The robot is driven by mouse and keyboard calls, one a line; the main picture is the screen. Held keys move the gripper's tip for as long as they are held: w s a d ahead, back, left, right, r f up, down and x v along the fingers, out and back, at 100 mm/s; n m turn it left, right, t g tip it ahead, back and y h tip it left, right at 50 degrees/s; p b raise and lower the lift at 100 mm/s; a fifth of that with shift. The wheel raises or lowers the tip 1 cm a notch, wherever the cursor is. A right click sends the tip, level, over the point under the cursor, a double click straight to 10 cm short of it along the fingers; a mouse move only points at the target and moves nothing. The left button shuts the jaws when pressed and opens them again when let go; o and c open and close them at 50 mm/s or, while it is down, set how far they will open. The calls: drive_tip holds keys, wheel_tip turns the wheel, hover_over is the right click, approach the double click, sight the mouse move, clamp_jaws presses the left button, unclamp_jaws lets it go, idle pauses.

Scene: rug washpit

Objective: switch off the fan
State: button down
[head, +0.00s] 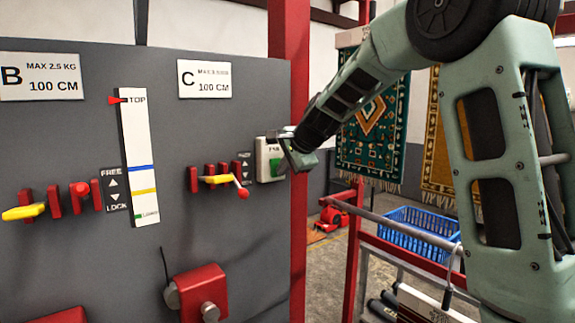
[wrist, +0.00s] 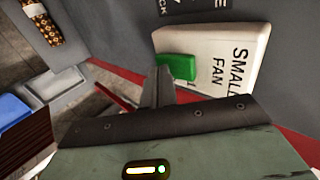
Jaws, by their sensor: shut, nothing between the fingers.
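The fan switch is a pale box on the grey panel's right edge in the head view (head: 263,160). In the wrist view the box (wrist: 215,50) reads "SMALL FAN" and has a green rocker or button (wrist: 178,67). My gripper (wrist: 160,72) is shut and empty, its fingertips at the left end of the green part. I cannot tell whether they touch it. In the head view my gripper (head: 286,168) is at the box and partly covers it.
Left of the switch are red blocks with a yellow lever (head: 218,180) and its red knob. A red post (head: 299,230) stands close beside the panel. A red rail frame (head: 352,240) and a blue basket (head: 418,232) are to the right. Rugs hang behind.

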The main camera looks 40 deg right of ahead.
drive_tip(key=shift+f+b, duration=0.1)
drive_tip(key=shift+b, duration=0.2)
drive_tip(key=shift+w+t+b, duration=0.15)
drive_tip(key=shift+t+b, duration=0.15)
drive_tip(key=shift+b, duration=0.65)
drive_tip(key=shift+r+p, duration=0.75)
drive_tip(key=shift+r, duration=0.2)
